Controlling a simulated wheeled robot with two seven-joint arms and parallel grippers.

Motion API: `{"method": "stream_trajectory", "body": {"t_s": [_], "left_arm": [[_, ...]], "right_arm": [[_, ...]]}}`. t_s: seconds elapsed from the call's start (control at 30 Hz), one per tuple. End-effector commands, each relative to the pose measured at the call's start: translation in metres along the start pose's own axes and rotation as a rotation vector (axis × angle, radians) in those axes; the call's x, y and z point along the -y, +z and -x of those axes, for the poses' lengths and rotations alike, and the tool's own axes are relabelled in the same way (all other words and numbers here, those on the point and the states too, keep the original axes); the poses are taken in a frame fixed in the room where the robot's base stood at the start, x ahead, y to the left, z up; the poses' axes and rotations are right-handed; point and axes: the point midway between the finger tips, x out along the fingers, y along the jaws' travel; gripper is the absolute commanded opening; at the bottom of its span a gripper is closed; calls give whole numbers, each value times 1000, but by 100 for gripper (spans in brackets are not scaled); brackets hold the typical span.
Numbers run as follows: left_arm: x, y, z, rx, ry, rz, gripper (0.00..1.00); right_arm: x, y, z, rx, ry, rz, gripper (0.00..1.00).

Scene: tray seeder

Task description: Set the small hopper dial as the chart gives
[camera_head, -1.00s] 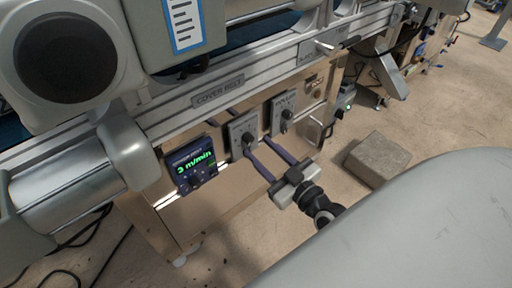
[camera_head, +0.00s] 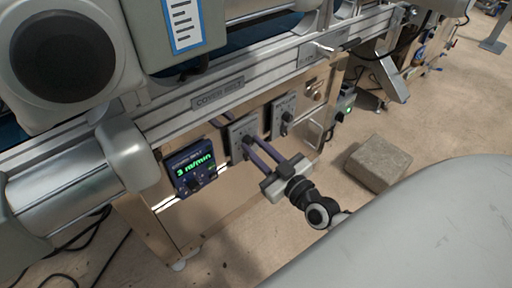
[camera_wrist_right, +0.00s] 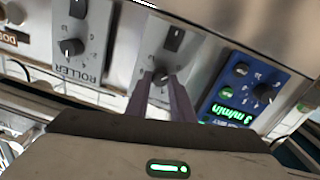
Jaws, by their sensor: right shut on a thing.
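My right gripper (camera_head: 253,146) is shut on the dark knob (camera_wrist_right: 161,74) of the middle grey dial panel (camera_head: 236,130), on the machine's front. In the right wrist view its two purplish fingers (camera_wrist_right: 162,95) sit on either side of the knob and hide the panel's lower label. The knob's exact setting cannot be read. A white card with a blue border (camera_head: 184,22) stands at the top, with lines too small to read. My left gripper is not in view.
A blue display box (camera_head: 192,171) reading 3 m/min sits left of the held knob. A second dial panel (camera_head: 284,113), marked ROLLER in the wrist view (camera_wrist_right: 80,40), is on the other side. A grey block (camera_head: 378,163) lies on the floor at right.

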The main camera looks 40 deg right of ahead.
Motion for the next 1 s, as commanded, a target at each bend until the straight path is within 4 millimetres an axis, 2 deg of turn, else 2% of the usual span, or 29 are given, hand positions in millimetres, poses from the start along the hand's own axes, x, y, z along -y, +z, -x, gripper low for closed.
{"method": "stream_trajectory", "body": {"t_s": [0.23,0.3,0.37,1.0], "left_arm": [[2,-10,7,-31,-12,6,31],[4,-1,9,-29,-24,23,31],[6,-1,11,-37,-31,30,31],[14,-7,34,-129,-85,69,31]], "right_arm": [[-1,-2,0,4,-1,-85,0],[-1,-3,0,7,-2,-129,0],[-1,-3,0,9,-2,-175,0],[-1,-2,0,36,-8,-732,0]]}}
